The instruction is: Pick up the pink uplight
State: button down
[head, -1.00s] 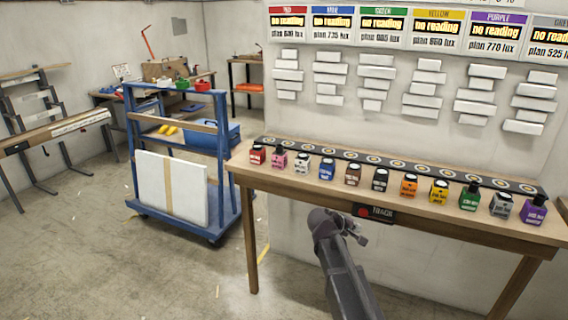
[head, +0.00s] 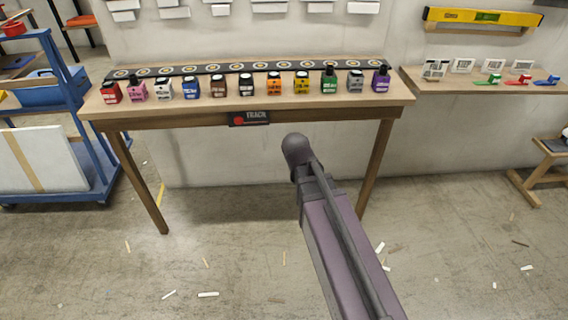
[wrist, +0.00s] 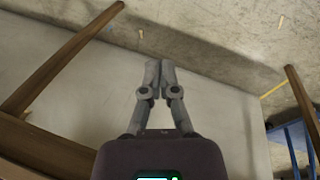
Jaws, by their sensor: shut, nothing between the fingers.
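The pink uplight (head: 136,89) is a small pink block with a dark top. It stands upright near the left end of the wooden table, between a red uplight (head: 110,93) and a white one (head: 162,88). In the wrist view my gripper (wrist: 160,64) is shut and empty, with its two grey fingers together. The wrist view shows the wall, the floor and the table's legs, but no uplight. In the head view my arm reaches up from the lower right and ends in front of the table, right of the pink uplight and apart from it; the fingers are hidden there.
Several coloured uplights stand in a row on the table (head: 205,106), before a dark track strip (head: 250,68) with round marks. A blue cart (head: 95,165) holding a white panel is at the left. A shelf (head: 475,85) with small clamps is at the right.

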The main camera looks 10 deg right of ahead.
jog(key=s+d+m+g+y, duration=0.1)
jog(key=s+d+m+y, duration=0.1)
jog(key=s, duration=0.5)
jog(key=shift+d+f+m+g+y, duration=0.3)
jog(key=shift+d+f+m+y, duration=0.1)
jog(key=shift+d, duration=0.1)
jog(key=c, duration=0.7)
grip_release()
jog(key=shift+o, duration=0.5)
